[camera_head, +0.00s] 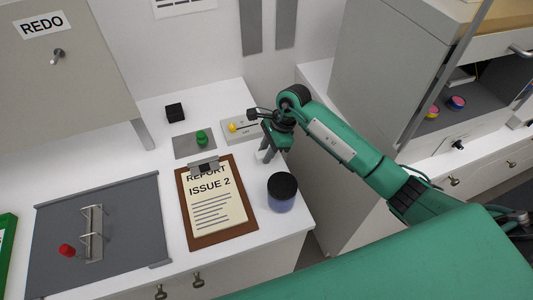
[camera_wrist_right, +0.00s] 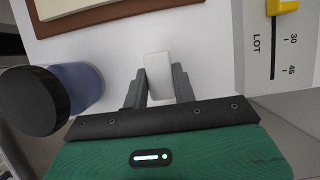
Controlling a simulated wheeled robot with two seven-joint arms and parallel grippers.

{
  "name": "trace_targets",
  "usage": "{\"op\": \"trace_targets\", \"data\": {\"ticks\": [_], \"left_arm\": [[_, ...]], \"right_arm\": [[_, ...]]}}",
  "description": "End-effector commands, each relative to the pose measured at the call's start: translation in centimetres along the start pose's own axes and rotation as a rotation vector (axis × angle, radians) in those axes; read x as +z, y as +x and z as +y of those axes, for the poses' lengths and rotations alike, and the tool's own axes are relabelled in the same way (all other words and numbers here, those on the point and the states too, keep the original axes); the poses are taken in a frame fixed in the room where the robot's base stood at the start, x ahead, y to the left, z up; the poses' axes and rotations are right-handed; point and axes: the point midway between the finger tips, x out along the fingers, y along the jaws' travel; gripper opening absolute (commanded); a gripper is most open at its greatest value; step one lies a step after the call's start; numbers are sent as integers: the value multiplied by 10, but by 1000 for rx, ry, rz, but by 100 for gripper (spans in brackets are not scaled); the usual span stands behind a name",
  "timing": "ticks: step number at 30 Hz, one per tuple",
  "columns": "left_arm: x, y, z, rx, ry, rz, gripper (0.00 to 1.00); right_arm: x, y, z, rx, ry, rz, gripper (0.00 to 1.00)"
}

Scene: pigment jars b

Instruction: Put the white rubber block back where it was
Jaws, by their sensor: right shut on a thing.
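The white rubber block (camera_wrist_right: 158,75) is between the fingers of my right gripper (camera_wrist_right: 158,88) in the wrist view, and they are shut on it. The white table top shows beyond it; I cannot tell whether the block touches the table. In the head view my right gripper (camera_head: 268,152) points down over the table's right part, between the clipboard and the table's right edge. The block is not clearly visible there, hidden by the gripper. My left gripper is not in view.
A black-lidded jar (camera_head: 281,192) stands close to the right gripper. A clipboard (camera_head: 217,238) lies left of it. A white panel with a yellow slider (camera_head: 236,127) is just behind. A green knob (camera_head: 201,138), black cube (camera_head: 174,111) and grey mat (camera_head: 130,200) lie further left.

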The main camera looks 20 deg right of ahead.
Motion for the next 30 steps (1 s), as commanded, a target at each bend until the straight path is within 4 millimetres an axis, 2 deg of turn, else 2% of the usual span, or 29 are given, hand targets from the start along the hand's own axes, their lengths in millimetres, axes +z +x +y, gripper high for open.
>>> {"op": "trace_targets", "data": {"ticks": [5, 16, 17, 20, 30], "left_arm": [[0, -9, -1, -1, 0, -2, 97], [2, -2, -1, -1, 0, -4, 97], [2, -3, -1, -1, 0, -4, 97], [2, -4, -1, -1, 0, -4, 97], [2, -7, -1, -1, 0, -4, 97]], "right_arm": [[-8, 21, 0, 2, 2, -1, 9], [-11, 26, 0, -1, 0, 0, 9], [-11, 25, 0, 0, 1, 0, 31], [-10, 25, 0, 0, 1, 0, 49], [-9, 22, 0, 0, 1, -1, 49]]}}
